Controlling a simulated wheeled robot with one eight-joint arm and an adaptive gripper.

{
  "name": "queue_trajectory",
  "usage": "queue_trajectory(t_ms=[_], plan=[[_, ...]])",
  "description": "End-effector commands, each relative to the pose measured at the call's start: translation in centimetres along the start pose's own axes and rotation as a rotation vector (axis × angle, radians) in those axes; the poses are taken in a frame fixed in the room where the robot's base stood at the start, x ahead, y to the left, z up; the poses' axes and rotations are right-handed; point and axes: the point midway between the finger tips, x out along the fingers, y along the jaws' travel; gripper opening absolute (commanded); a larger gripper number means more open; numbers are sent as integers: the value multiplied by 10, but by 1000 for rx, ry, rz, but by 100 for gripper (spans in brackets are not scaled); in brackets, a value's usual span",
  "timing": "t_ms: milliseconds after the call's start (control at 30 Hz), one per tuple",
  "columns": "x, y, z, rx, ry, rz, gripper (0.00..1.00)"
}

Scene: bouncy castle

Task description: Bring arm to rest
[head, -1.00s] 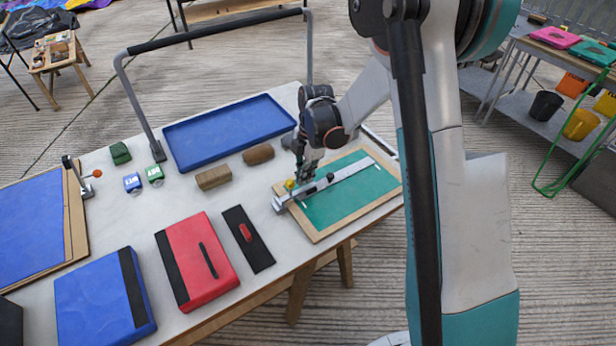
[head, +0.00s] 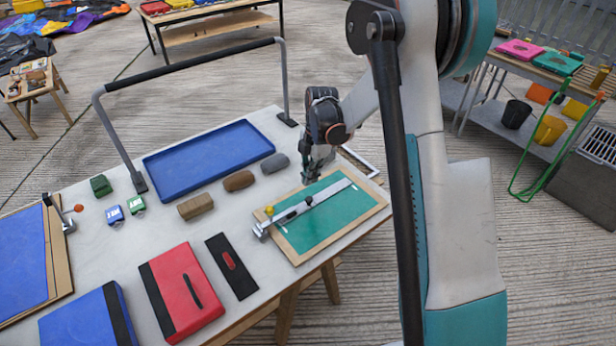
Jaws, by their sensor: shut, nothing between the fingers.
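My gripper (head: 309,178) is at the end of my arm, above the far edge of a green panel (head: 340,218) in a wooden frame. It points down and is shut with nothing in it. A silver ruler-like bar (head: 312,204) with a small yellow knob and a dark knob lies across the panel, apart from my gripper. The gap between the fingertips and the panel is hard to judge.
On the table are a blue tray (head: 208,160), several rolls such as a brown one (head: 239,181), a red case (head: 182,292) and a black strip (head: 231,266). A grey rail (head: 190,62) arches over the tray. A shelf table (head: 540,75) stands at right.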

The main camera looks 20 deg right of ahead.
Motion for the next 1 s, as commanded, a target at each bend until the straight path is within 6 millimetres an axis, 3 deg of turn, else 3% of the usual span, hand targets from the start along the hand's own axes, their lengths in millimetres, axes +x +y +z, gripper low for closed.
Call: queue_trajectory(t_ms=[367, 467, 667, 1000], plan=[[-6, -2, -3, 22, -4, 6, 0], [-24, -6, -10, 83, -16, 26, 0], [-78, -26, -34, 308, -48, 102, 0], [-153, -77, -77, 713, -52, 264, 0]])
